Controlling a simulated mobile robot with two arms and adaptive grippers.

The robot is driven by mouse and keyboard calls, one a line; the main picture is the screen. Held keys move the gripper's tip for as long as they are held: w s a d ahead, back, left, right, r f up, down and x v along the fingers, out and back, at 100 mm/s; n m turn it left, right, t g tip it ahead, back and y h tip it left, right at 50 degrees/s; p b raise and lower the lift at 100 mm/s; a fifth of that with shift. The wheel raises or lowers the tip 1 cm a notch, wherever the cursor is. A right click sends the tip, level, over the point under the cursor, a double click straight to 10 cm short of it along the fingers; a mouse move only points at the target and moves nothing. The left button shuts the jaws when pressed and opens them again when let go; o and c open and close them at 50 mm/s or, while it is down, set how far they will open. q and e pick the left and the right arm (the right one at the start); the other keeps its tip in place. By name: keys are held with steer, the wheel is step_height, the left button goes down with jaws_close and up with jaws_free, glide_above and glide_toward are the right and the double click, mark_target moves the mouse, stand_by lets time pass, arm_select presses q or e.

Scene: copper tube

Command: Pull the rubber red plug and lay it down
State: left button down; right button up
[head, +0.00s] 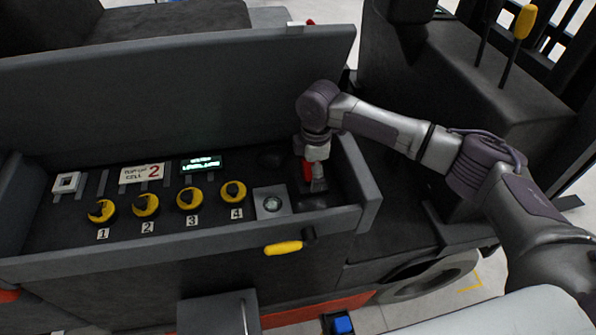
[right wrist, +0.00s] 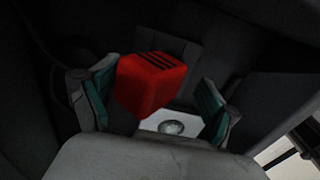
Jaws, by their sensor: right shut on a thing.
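The red rubber plug (head: 307,171) is at the right end of the dark panel tray, partly hidden by my right gripper (head: 314,178). In the right wrist view the plug (right wrist: 152,84) is a red block with dark grooves on top, between the two teal-padded fingers. My right gripper points down and is shut on the plug. In this dim view, gaps seem to show beside it. I cannot tell whether the plug is still seated or raised. My left gripper is not in view.
The tray holds several yellow-black knobs (head: 146,206), a lit green display (head: 201,164) and a square plate with a round button (head: 271,203). The tray's raised rim (head: 362,180) stands close right of the gripper. A yellow-handled lever (head: 284,248) sticks out in front.

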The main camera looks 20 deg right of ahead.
steer(key=shift+w+f, duration=0.1)
steer(key=shift+f, duration=0.15)
stand_by(0.8)
steer(key=shift+p, duration=0.35)
steer(key=shift+p, duration=0.3)
steer(key=shift+w, duration=0.1)
steer(key=c, duration=1.1)
steer(key=shift+w+r+p, duration=0.15)
steer(key=shift+r+p, duration=3.05)
steer(key=shift+p, duration=0.15)
steer(key=shift+w+a, duration=0.1)
steer(key=shift+w, duration=0.05)
